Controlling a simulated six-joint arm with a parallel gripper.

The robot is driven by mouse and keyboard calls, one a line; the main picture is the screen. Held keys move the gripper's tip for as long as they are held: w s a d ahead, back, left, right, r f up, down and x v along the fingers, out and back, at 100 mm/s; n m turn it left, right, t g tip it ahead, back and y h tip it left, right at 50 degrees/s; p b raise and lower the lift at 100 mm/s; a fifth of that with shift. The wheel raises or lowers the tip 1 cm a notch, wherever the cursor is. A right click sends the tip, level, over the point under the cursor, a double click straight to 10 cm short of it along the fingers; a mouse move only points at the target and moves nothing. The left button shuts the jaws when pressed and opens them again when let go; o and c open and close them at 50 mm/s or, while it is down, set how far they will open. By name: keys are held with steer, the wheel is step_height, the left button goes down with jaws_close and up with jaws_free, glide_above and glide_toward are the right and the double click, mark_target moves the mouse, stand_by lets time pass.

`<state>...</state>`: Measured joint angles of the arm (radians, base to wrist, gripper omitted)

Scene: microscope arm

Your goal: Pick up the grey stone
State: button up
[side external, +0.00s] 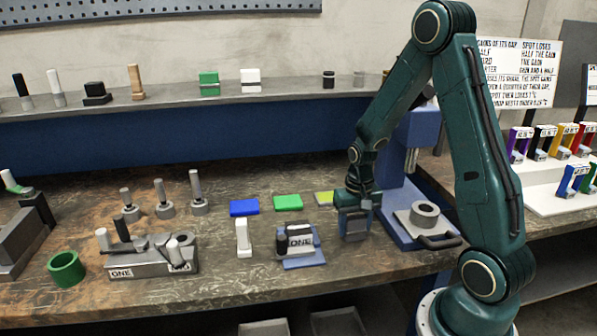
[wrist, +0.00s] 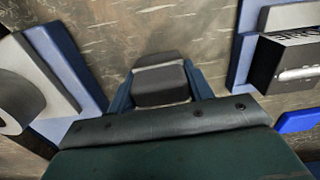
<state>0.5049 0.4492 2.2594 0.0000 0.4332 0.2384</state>
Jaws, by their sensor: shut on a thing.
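The grey stone (wrist: 160,84), a dark grey rounded block, sits between the two blue fingers of my gripper (wrist: 161,90) in the wrist view. The fingers are shut on its left and right sides. In the side view my gripper (side external: 355,222) points down close to the bench top, left of the blue press stand. The stone is largely hidden by the fingers there, and I cannot tell whether it touches the bench.
To the right is the blue press stand (side external: 403,228) with a grey ring (side external: 424,214). Green (side external: 287,202) and blue (side external: 244,208) pads lie farther left.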

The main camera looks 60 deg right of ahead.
mark_target(354, 215)
step_height(354, 215, up, 20)
stand_by(0.7)
stand_by(0.4)
steer(key=o, duration=0.5)
steer(key=shift+c, duration=1.3)
steer(key=w+d+f, duration=1.1)
steer(key=w, duration=0.3)
steer(key=shift+d+f, duration=0.25)
steer(key=shift+d, duration=0.1)
